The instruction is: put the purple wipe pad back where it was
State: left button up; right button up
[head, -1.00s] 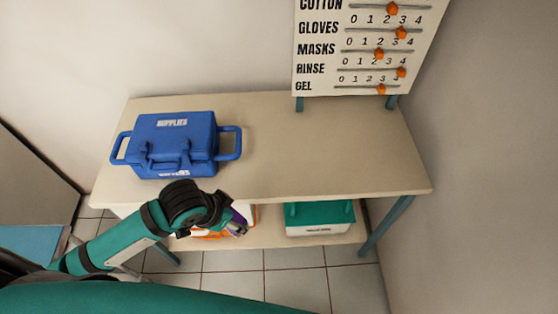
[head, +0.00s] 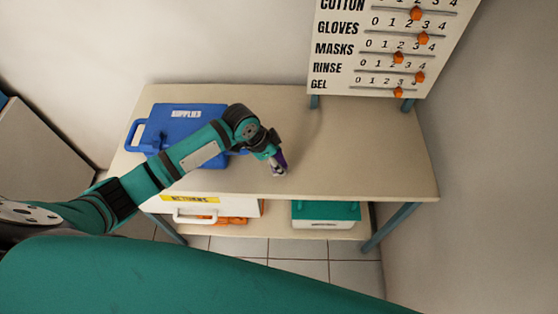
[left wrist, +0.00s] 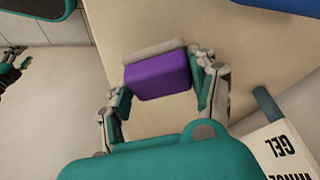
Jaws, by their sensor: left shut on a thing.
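The purple wipe pad (left wrist: 158,76) is held between the fingers of my left gripper (left wrist: 160,80) in the left wrist view. It has a pale layer along one side. In the head view my left gripper (head: 278,168) is over the table, right of the blue supplies case, and only a sliver of the purple pad (head: 281,158) shows beside the fingers. I cannot tell whether the pad touches the tabletop.
The table's right half is clear. A white returns bin (head: 235,207) and a teal-lidded box (head: 325,212) sit on the lower shelf. A counting board (head: 385,45) stands at the back right.

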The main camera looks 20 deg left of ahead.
pick_arm(q)
jog(key=shift+w+d, duration=0.2)
jog(key=shift+w, duration=0.15)
jog(key=shift+w+f+p, duration=0.1)
jog(key=shift+f+p, duration=0.2)
jog(key=shift+f, duration=0.05)
notch_tip(320, 180, down, 2)
jog(key=shift+f+p, duration=0.2)
jog(key=shift+p, duration=0.1)
jog(key=shift+f, duration=0.25)
pick_arm(e)
jog(key=shift+s+r, duration=0.4)
jog(key=shift+r, duration=0.15)
pick_arm(q)
jog(key=o, duration=0.6)
jog(key=shift+f, duration=0.15)
jog(key=o, duration=0.5)
pick_arm(e)
jog(key=shift+a, duration=0.2)
